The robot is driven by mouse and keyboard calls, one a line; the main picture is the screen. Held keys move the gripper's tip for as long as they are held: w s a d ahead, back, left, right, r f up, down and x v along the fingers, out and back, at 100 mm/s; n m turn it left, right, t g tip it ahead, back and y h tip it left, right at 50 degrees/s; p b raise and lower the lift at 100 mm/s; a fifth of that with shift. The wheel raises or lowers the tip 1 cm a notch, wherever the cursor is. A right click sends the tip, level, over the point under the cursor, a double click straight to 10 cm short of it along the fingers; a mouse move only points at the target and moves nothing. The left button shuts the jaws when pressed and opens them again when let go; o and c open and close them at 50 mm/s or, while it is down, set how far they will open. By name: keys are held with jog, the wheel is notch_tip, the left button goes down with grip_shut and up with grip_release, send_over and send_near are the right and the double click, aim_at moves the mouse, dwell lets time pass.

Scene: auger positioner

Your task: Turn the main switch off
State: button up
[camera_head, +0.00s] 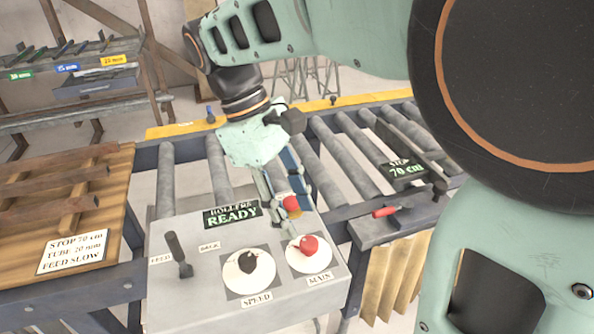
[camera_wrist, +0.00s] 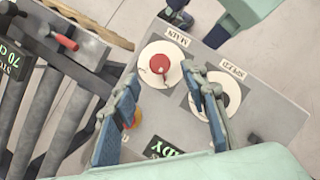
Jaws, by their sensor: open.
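The main switch is a red knob (camera_head: 309,245) on a round white dial labelled MAIN, at the right of the grey control box (camera_head: 190,300). In the wrist view the red knob (camera_wrist: 160,63) lies just beyond my fingertips, roughly between their lines. My gripper (camera_head: 288,197) is over the box's far edge, behind the MAIN dial. Its fingers are apart in the wrist view (camera_wrist: 163,82), with nothing held between them. No contact with the knob shows.
A red button on a yellow base (camera_head: 291,203) sits near my fingers. It is partly hidden in the wrist view (camera_wrist: 135,119). The black SPEED knob (camera_head: 248,262) and a black lever (camera_head: 178,255) are left of MAIN.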

aim_at(309, 241)
jog(key=x, duration=0.6)
jog(key=shift+c, duration=0.4)
grip_shut()
